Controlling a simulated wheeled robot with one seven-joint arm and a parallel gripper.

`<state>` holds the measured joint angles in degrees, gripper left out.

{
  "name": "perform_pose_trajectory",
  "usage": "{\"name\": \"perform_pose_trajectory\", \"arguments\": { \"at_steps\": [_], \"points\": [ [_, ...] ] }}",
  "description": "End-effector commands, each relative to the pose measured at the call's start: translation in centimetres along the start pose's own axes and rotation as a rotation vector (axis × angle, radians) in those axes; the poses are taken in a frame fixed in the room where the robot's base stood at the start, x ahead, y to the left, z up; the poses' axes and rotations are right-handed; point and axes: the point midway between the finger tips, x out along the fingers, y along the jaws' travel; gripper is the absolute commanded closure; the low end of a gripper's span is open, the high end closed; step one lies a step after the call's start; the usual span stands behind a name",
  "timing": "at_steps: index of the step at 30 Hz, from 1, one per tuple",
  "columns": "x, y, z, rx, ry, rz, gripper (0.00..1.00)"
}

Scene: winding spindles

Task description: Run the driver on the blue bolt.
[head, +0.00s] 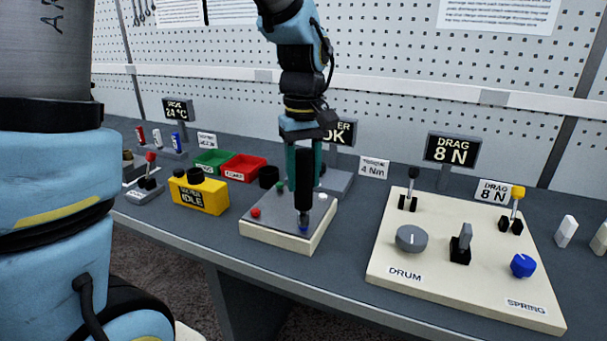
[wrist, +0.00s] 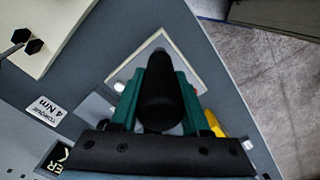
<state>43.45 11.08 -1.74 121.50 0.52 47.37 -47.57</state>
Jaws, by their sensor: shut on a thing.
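My gripper (head: 304,172) is shut on a black driver (head: 304,190), its green fingers on either side of the handle. The driver points down, and its grey tip is at or just above the blue bolt (head: 304,229) near the front corner of the bolt plate (head: 270,219); I cannot tell whether they touch. A red bolt (head: 256,212), a green bolt (head: 280,186) and a white bolt (head: 323,197) show at the plate's other corners. In the wrist view the driver (wrist: 160,100) sits between the fingers and hides the blue bolt.
A yellow box reading IDLE (head: 202,194) stands left of the plate, with green (head: 211,160) and red (head: 243,168) bins behind. The drag panel (head: 455,288) is to the right.

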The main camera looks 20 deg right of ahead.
Motion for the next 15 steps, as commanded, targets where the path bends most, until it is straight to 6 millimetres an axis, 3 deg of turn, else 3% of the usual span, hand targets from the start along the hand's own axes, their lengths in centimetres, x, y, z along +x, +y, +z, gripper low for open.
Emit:
{"name": "perform_pose_trajectory", "arguments": {
  "at_steps": [15],
  "points": [
    [-0.59,0.00,0.00,0.000,0.000,0.000,1.00]
  ]
}}
